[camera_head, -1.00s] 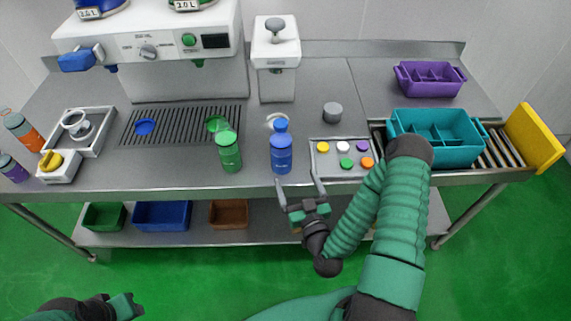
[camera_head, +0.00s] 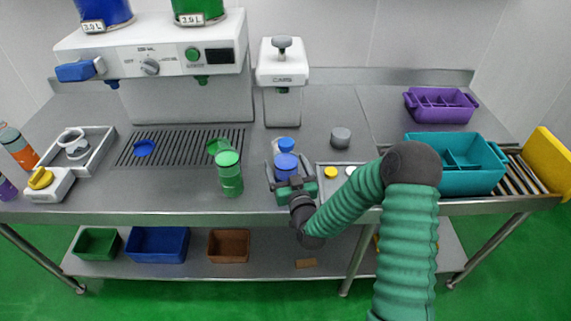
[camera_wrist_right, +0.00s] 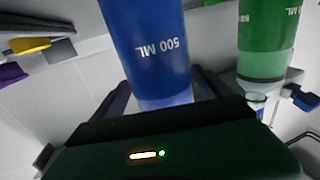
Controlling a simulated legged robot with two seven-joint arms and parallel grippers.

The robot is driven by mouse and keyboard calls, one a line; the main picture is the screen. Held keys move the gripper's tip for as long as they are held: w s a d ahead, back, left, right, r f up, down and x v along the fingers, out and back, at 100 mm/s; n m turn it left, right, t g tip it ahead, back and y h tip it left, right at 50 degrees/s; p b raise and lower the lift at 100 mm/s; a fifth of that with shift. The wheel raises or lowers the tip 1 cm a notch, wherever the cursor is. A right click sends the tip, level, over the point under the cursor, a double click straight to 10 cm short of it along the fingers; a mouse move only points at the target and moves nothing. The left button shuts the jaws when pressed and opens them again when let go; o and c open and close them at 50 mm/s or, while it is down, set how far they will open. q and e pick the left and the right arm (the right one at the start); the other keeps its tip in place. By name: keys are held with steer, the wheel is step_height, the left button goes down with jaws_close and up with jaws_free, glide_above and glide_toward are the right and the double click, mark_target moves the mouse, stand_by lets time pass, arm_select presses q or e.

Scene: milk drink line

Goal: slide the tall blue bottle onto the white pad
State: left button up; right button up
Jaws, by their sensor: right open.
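The tall blue bottle (camera_head: 286,164) stands upright on the steel counter, left of the small tray. In the right wrist view the blue bottle (camera_wrist_right: 150,45), marked 500 ML, shows between the fingers. My right gripper (camera_head: 290,180) is open, with one finger on each side of the bottle; contact cannot be told. A pale patch (camera_head: 276,145), which looks like the white pad, shows just behind the bottle, mostly hidden by it. My left gripper is out of view.
A green bottle (camera_head: 230,178) stands close to the left. A white dispenser (camera_head: 282,68) stands behind. The small tray (camera_head: 322,182) with coloured discs is at the right, partly hidden by my arm. A grey cylinder (camera_head: 340,137) and a teal crate (camera_head: 456,180) stand farther right.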

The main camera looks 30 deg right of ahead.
steer(key=shift+w+a+r, duration=0.15)
steer(key=shift+w+a, duration=0.1)
steer(key=shift+w, duration=0.25)
steer(key=shift+d, duration=0.3)
steer(key=c, duration=0.9)
steer(key=shift+a, duration=0.1)
jaws_close()
